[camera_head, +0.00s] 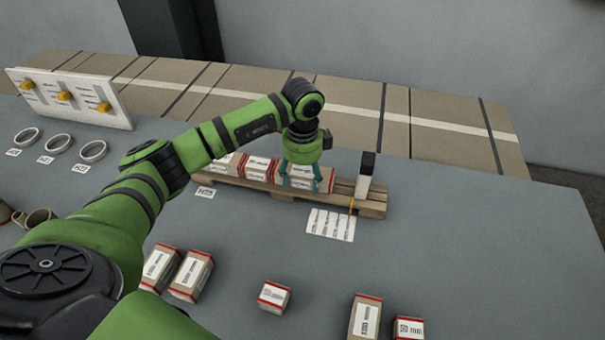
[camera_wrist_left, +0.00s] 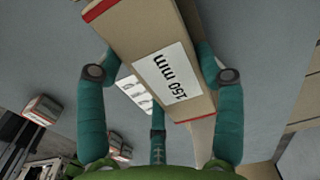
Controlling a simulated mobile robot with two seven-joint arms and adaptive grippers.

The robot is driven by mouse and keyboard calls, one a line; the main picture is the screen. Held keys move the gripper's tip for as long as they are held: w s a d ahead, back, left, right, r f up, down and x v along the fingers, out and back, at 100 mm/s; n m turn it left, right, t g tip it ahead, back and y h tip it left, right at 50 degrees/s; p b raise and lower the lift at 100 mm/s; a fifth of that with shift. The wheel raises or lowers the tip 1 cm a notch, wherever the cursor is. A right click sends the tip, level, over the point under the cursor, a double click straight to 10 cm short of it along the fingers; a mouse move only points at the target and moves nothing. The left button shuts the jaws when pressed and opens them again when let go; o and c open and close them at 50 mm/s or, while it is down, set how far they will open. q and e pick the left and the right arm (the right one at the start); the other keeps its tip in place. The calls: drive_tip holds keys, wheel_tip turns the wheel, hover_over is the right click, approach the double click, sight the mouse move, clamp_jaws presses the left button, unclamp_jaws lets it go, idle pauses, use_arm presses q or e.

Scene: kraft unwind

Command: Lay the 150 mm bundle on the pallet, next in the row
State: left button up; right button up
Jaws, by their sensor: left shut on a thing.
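My left gripper (camera_head: 305,178) is low over the pallet (camera_head: 372,209) in the head view. Its teal fingers are shut on the 150 mm bundle (camera_head: 302,171), a kraft block with red ends and a white label. In the left wrist view the bundle (camera_wrist_left: 165,62) sits tilted between the fingers (camera_wrist_left: 160,85), its "150 mm" label facing the camera. Similar bundles (camera_head: 258,168) stand in a row on the pallet, left of the gripper. Whether the held bundle touches the pallet or its neighbour cannot be told. My right gripper is not in view.
A white post with a black top (camera_head: 365,176) stands at the pallet's right end. A printed label sheet (camera_head: 331,224) lies in front. Several loose bundles (camera_head: 273,296) stand at the table's near side. Rings (camera_head: 93,151) and a white panel (camera_head: 68,97) are at left. The right table is clear.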

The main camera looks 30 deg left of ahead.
sight(303, 174)
use_arm(q)
drive_tip(key=shift+f, duration=0.15)
drive_tip(key=o, duration=1.3)
wheel_tip(303, 174, up, 12)
drive_tip(key=shift+r, duration=0.1)
